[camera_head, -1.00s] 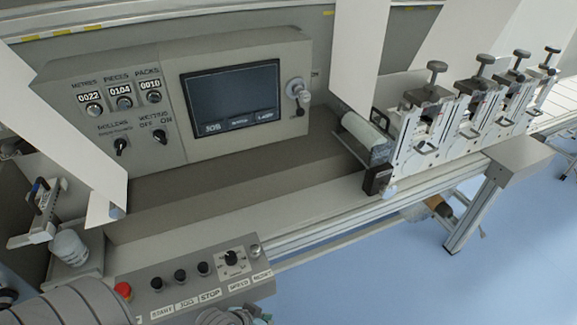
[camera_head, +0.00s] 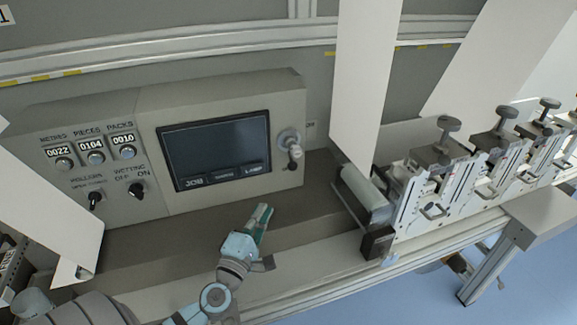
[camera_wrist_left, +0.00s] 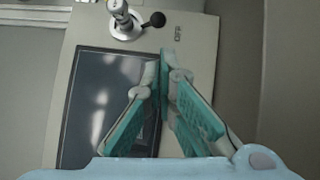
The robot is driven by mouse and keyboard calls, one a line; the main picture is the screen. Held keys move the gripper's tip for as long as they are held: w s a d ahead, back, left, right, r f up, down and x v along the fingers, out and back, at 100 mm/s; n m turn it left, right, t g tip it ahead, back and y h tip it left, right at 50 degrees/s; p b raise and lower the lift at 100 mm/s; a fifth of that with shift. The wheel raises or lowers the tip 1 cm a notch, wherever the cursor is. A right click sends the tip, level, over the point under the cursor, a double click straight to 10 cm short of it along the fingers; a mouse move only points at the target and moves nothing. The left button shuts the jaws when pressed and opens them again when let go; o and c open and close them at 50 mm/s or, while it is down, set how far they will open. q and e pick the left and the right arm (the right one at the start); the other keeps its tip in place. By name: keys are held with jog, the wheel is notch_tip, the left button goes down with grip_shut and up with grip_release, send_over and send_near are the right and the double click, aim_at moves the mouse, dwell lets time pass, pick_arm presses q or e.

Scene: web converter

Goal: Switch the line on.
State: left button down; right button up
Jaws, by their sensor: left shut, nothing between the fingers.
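The grey control cabinet (camera_head: 60,115) carries a dark screen (camera_head: 215,150) and, to its right, a silver switch (camera_head: 290,143) with a handle and a dark knob end. In the left wrist view the switch (camera_wrist_left: 122,20) sits above the screen, its black ball (camera_wrist_left: 156,19) pointing toward the label OFF (camera_wrist_left: 178,33). My left gripper (camera_head: 264,210) is shut and empty, in front of the cabinet, below and left of the switch. In the left wrist view its closed fingertips (camera_wrist_left: 167,55) are apart from the switch in the picture. My right gripper is not in view.
Wetting (camera_head: 136,190) and rollers (camera_head: 95,199) knobs sit on the cabinet's left. A white web (camera_head: 362,80) hangs right of the switch, above a roller (camera_head: 363,188) and several clamp units (camera_head: 430,185). Another white sheet (camera_head: 50,205) slants across the left. The ledge below the screen is clear.

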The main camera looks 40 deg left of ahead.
pick_arm(q)
jog(key=shift+w+a+f+n+g+y, duration=0.2)
jog(key=shift+w+a+n+y, duration=0.1)
jog(key=shift+a+n+y, duration=0.15)
jog(key=shift+w+a+f+n+g+y, duration=0.1)
jog(key=shift+w+a+n+g+y, duration=0.2)
jog(key=shift+a, duration=0.2)
jog(key=d+r+x, duration=0.1)
jog(key=d+x, duration=0.1)
jog(key=x, duration=0.9)
jog(key=shift+w+r, duration=0.25)
jog(key=shift+w, duration=0.25)
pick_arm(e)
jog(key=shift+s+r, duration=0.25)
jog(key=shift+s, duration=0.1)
pick_arm(q)
jog(key=shift+s, duration=0.1)
